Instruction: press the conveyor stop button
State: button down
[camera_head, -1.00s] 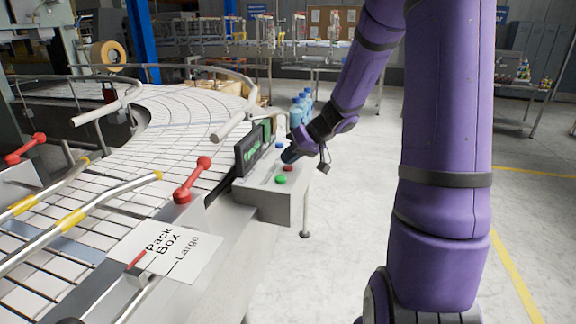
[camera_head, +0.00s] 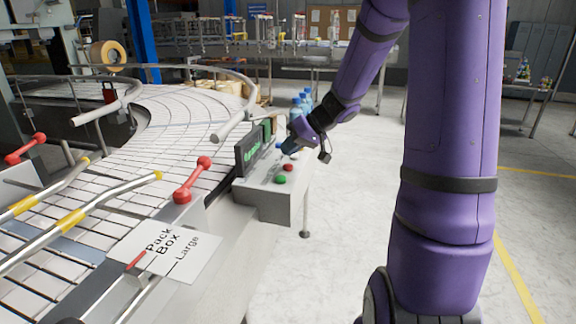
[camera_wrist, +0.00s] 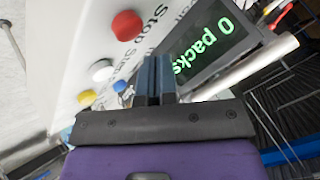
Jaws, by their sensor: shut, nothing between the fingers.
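The red button (camera_head: 288,168) sits on top of the grey control box (camera_head: 262,203), beside the green button (camera_head: 280,180). In the wrist view the red button (camera_wrist: 127,25) is domed, with the printed word "Stop" beside it. My gripper (camera_head: 285,153) is shut and empty, pointing down at the box just beyond the red button. In the wrist view its blue fingers (camera_wrist: 157,62) are together, to the right of and below the red button. They look apart from it; whether the tips touch the panel cannot be told.
White (camera_wrist: 103,70), yellow (camera_wrist: 86,97) and blue (camera_wrist: 120,86) buttons lie near my fingers. A display (camera_wrist: 215,40) reading "0 packs" stands close on the other side. The curved conveyor (camera_head: 190,115) runs to the left. Clear floor lies right of the box.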

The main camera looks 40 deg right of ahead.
aim_at(289, 164)
jog(key=shift+r, duration=2.1)
jog(key=shift+a, duration=0.15)
jog(key=s+a+r+g+h, duration=0.1)
jog(key=s+a+r+g, duration=0.1)
jog(key=s+a+r, duration=0.4)
jog(key=s+a+r+h, duration=0.1)
jog(key=s+a+h, duration=0.1)
jog(key=s, duration=0.8)
jog(key=s+a+r+h, duration=0.1)
jog(key=s+a+h, duration=0.2)
jog(key=s, duration=0.7)
jog(key=a, duration=0.2)
jog(key=shift+a+r+t, duration=0.3)
jog(key=shift+r, duration=0.1)
jog(key=shift+s, duration=0.1)
